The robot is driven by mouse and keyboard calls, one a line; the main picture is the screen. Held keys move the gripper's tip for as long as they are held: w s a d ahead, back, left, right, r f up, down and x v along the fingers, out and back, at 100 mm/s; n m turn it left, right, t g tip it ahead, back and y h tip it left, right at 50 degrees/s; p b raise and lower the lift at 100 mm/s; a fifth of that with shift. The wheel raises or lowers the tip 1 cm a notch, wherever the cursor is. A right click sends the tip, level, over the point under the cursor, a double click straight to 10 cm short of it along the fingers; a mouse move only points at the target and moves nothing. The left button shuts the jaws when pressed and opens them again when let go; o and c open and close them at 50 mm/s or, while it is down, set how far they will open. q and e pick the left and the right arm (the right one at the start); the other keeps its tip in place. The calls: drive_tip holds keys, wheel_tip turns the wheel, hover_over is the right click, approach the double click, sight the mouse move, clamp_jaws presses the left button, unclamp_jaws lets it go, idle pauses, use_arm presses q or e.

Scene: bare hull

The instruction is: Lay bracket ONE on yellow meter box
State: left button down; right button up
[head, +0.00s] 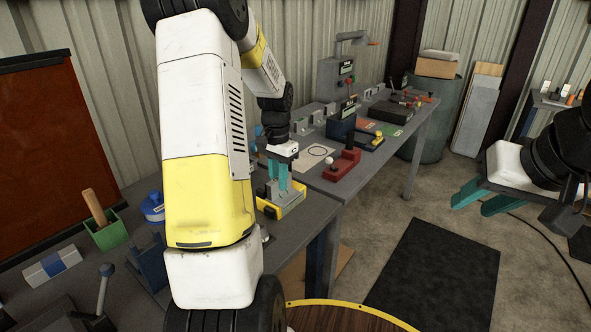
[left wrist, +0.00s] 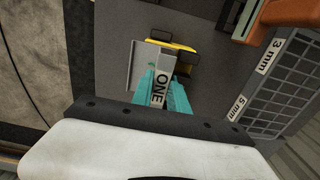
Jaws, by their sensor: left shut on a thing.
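My left gripper (head: 278,186) points down over the yellow meter box (head: 294,204) at the near end of the bench. In the left wrist view its two teal fingers (left wrist: 162,82) are shut on bracket ONE (left wrist: 158,94), a grey piece with "ONE" in black. The yellow meter box (left wrist: 181,46) shows just beyond the fingertips, with dark handle-like parts. The bracket is at or just above the box; I cannot tell whether they touch. The fingers and bracket hide part of the box. My right gripper (head: 487,203) is open and empty, over the floor at the right.
A green bin (head: 109,234) and a blue object (head: 152,207) stand to the left. A grey grid rack (left wrist: 283,82) stands close right in the wrist view.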

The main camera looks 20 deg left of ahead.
use_arm(q)
drive_tip(key=c, duration=1.2)
unclamp_jaws()
wheel_tip(320, 180, up, 8)
drive_tip(key=shift+f, duration=0.1)
drive_tip(key=s+d+r+n+t, duration=0.1)
drive_tip(key=s+d+r+t, duration=0.1)
drive_tip(key=s, duration=0.5)
drive_tip(key=s+d+r+n+t+h, duration=0.1)
drive_tip(key=s+d+r+t, duration=0.1)
drive_tip(key=s+d+r, duration=0.3)
drive_tip(key=s+d+r+n+t+h, duration=0.1)
drive_tip(key=s+d+r+t, duration=0.1)
drive_tip(key=s+d, duration=0.4)
drive_tip(key=s+r, duration=0.1)
drive_tip(key=s, duration=0.2)
drive_tip(key=shift+s+d+r, duration=0.3)
drive_tip(key=shift+d+r, duration=0.05)
